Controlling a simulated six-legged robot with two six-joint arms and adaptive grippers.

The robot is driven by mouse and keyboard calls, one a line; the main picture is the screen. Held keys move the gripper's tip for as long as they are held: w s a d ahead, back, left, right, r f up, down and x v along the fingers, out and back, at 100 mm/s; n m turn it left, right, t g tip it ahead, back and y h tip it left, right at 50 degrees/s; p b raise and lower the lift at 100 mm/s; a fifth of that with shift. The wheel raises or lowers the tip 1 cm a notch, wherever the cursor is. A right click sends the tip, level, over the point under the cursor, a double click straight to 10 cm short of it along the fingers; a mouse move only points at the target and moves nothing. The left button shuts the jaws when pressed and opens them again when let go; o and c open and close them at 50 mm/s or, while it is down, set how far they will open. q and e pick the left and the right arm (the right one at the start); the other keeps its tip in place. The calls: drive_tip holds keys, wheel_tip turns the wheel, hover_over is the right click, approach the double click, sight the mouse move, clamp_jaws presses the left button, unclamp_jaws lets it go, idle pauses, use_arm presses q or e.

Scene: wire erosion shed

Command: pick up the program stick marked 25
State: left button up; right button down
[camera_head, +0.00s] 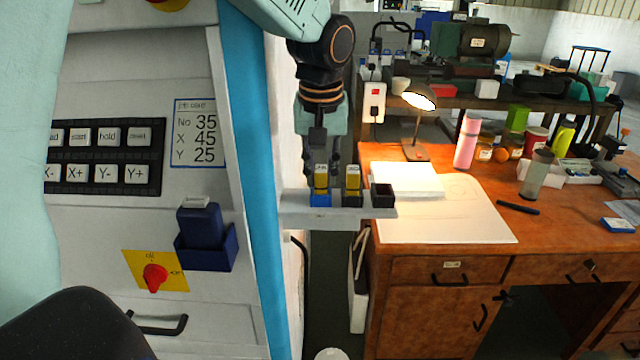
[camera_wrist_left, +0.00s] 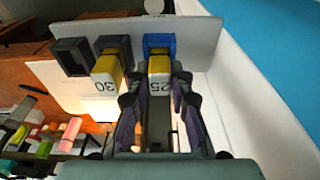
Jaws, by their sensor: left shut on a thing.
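In the head view the same stick (camera_head: 321,183) shows below my left gripper (camera_head: 320,164), which comes down from above. My left gripper (camera_wrist_left: 159,92) is shut on this stick, a finger on each side of it. A second yellow stick, marked 30 (camera_wrist_left: 108,72), stands in the dark socket beside it. My right gripper is not in view.
An empty dark socket (camera_head: 382,195) is at the shelf's right end. The shelf (camera_head: 300,207) juts from a machine with a job card (camera_head: 198,133) reading No 35, X 45, Y 25. A wooden desk (camera_head: 400,253) with a lamp (camera_head: 418,98) stands at right.

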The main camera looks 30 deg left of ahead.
use_arm(q)
drive_tip(key=shift+d, duration=0.15)
clamp_jaws()
